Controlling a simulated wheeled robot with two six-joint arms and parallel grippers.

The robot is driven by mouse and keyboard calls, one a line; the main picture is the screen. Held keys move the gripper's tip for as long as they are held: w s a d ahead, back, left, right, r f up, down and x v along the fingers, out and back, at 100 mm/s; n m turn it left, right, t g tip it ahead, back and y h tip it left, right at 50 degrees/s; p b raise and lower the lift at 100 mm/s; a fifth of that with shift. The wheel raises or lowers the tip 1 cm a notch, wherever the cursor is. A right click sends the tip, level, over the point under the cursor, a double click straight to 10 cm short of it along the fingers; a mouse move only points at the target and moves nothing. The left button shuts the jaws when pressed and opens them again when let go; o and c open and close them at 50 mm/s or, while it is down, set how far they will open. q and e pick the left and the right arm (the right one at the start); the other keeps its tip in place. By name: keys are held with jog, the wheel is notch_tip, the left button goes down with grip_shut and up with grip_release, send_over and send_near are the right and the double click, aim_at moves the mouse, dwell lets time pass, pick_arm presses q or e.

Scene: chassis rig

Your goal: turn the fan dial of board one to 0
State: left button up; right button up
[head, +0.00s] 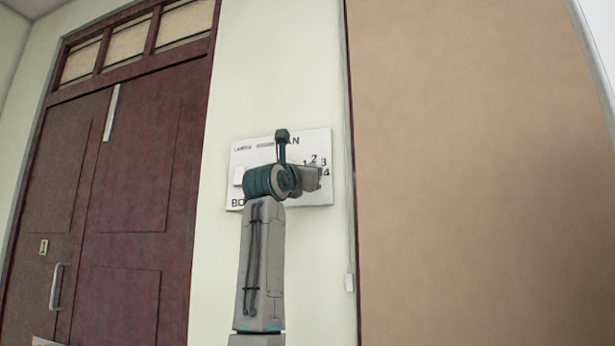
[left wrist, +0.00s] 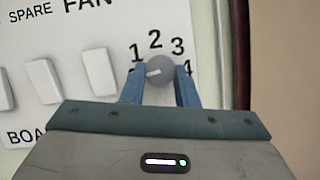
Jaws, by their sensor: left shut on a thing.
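The white switch board (head: 318,196) hangs on the wall. The fan dial (left wrist: 158,67) is a round grey knob in the left wrist view, with the numbers 1 to 4 around it. Its white mark points left and slightly down, below the 1. The spot for 0 is hidden behind my finger. My left gripper (left wrist: 159,92) has its two blue fingers on either side of the dial and is shut on it. In the head view my left gripper (head: 312,178) covers the dial.
White rocker switches (left wrist: 44,80) stand in a row left of the dial. A dark red double door (head: 130,200) is to the left of the board. A large tan panel (head: 470,170) and a thin cord (head: 349,282) are to the right.

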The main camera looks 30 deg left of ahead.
pick_arm(q)
jog(key=shift+f, duration=0.1)
pick_arm(e)
jog(key=shift+f, duration=0.1)
dwell(0.3)
pick_arm(q)
jog(key=o, duration=1)
jog(key=b+v, duration=0.3)
jog(key=v, duration=0.7)
jog(key=shift+s, duration=0.3)
pick_arm(e)
jog(key=w+a+f+t, duration=0.1)
jog(key=a+t+y, duration=0.1)
jog(key=shift+w+f+m+t, duration=0.3)
jog(key=shift+w+f+t, duration=0.05)
jog(key=shift+t, duration=0.05)
pick_arm(q)
jog(key=shift+d+f, duration=0.1)
jog(key=shift+d, duration=0.05)
